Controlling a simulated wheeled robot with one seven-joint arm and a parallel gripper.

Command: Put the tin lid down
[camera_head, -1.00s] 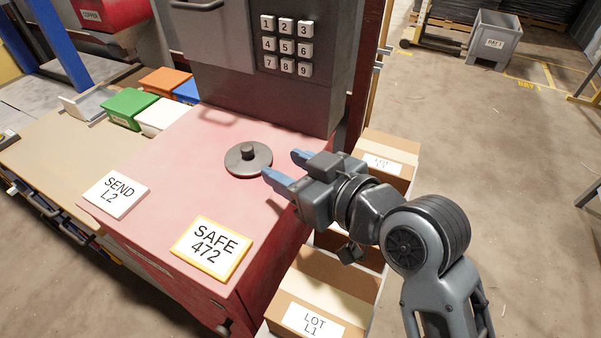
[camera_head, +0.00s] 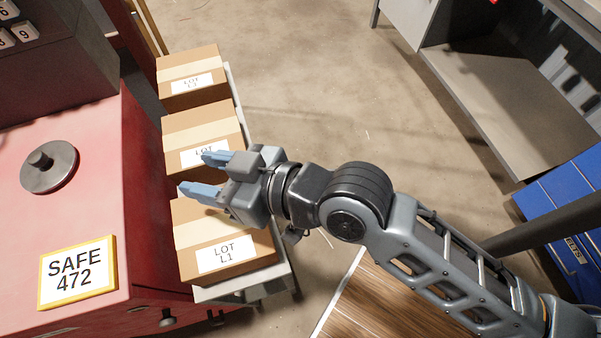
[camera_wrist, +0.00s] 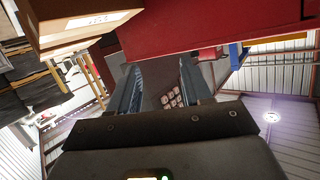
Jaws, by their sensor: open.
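The tin lid (camera_head: 49,166), a round dark grey disc with a knob in its middle, lies flat on the red surface (camera_head: 95,140) at the left of the head view. My gripper (camera_head: 196,174) is open and empty. It is right of the lid and apart from it, over the cardboard boxes. The wrist view shows both blue-grey fingers (camera_wrist: 160,85) spread with nothing between them. The lid does not show in the wrist view.
A "SAFE 472" sign (camera_head: 77,272) lies on the red surface in front of the lid. Cardboard lot boxes (camera_head: 222,250) stand in a row to its right. A dark keypad cabinet (camera_head: 60,80) rises behind. Open floor (camera_head: 330,90) lies beyond the boxes.

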